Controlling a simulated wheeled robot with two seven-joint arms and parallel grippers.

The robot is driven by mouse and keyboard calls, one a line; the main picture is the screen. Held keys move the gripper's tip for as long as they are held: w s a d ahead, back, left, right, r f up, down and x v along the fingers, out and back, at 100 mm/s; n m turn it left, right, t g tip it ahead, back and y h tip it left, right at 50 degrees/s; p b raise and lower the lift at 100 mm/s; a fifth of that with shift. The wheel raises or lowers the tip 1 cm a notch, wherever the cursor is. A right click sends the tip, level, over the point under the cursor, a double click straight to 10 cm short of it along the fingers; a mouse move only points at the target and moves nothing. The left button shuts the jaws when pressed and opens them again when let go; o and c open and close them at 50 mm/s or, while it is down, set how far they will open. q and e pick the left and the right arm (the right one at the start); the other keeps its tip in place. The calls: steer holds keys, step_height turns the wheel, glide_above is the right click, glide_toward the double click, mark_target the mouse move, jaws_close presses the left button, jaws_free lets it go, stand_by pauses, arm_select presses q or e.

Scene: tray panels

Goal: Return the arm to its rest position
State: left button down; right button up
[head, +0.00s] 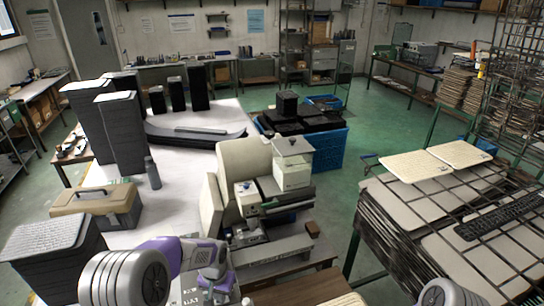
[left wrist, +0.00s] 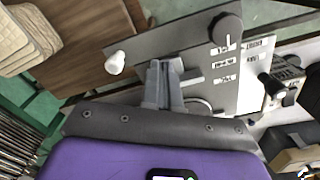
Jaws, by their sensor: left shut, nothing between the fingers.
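My left arm comes in from the lower left of the head view, with grey ribbed joints and a purple and white wrist. My left gripper (head: 212,275) is at the bottom, left of centre, in front of the bench machine. In the left wrist view its grey fingers (left wrist: 163,82) are together with nothing between them. They appear over a grey panel (left wrist: 215,65) with printed labels, a black knob (left wrist: 226,28) and a white knob (left wrist: 114,63). I cannot tell whether they touch it. Only part of my right arm shows at the lower right; its gripper is out of view.
A cream and grey machine (head: 240,175) stands just beyond the gripper. A tan-lidded toolbox (head: 95,200) and dark stacks (head: 122,130) are at left. A rack with cream trays (head: 420,165) is at right. Blue crates (head: 322,150) stand behind; green floor (head: 345,190) is open between.

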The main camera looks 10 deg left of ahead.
arm_select(q)
steer(key=s+d+f+n+h, duration=0.2)
steer(key=s+d+f, duration=0.4)
steer(key=s+f, duration=0.35)
steer(key=s+d+f+n+h, duration=0.2)
steer(key=s+d+f, duration=0.4)
steer(key=s+f, duration=0.35)
step_height(320, 180, down, 9)
steer(key=b, duration=1)
steer(key=shift+w+m+t, duration=0.25)
steer(key=shift+m+t, duration=0.05)
